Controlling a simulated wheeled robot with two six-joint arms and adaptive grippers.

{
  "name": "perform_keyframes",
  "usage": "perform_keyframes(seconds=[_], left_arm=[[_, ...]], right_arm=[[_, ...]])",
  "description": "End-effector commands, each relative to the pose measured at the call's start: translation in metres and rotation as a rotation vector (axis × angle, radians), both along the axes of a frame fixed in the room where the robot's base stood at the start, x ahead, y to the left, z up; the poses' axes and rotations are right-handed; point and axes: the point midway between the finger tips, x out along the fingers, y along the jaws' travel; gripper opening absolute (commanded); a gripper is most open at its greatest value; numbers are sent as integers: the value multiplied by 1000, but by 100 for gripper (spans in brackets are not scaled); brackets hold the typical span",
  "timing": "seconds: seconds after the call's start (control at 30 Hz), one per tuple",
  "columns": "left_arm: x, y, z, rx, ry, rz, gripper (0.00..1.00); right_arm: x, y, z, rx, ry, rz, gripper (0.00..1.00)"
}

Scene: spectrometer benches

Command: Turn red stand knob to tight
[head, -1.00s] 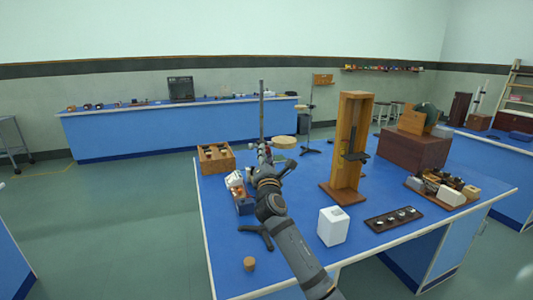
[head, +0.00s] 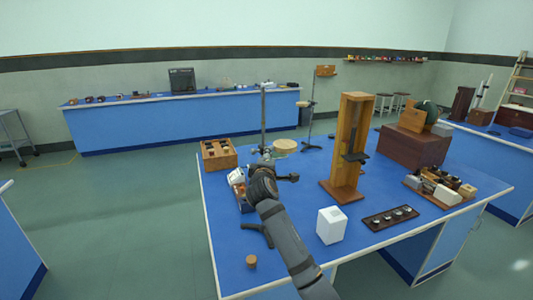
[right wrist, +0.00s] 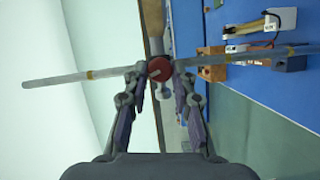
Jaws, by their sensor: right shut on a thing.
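The red knob (right wrist: 159,69) sits on the metal stand rod (right wrist: 75,78), which runs across the right wrist view. My right gripper (right wrist: 160,76) is shut on the red knob, with a fingertip on each side of it. In the head view the rod (head: 263,112) stands upright near the left part of the blue bench, and my right arm reaches up to it from the bottom. The knob is hidden there behind my wrist. The stand's dark foot (head: 257,231) shows on the bench beside my arm. My left gripper is in no view.
On the blue bench (head: 300,220), a wooden box (head: 219,154) stands behind to the left. A tall wooden frame (head: 348,150), a white block (head: 331,225) and a dark strip (head: 391,217) stand to the right. A cork-coloured piece (head: 251,261) lies near the front.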

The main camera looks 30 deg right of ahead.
Motion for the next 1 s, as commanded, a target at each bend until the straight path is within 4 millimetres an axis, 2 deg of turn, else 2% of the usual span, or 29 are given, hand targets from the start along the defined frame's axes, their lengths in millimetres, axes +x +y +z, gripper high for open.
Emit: perform_keyframes(seconds=[0.1, 0.4, 1.0], left_arm=[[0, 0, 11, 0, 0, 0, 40], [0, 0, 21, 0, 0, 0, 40], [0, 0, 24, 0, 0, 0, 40]], right_arm=[[0, -1, 4, 77, -19, -1, 0], [0, -1, 4, 211, -51, -1, 0], [0, -1, 2, 257, -62, 0, 0]])
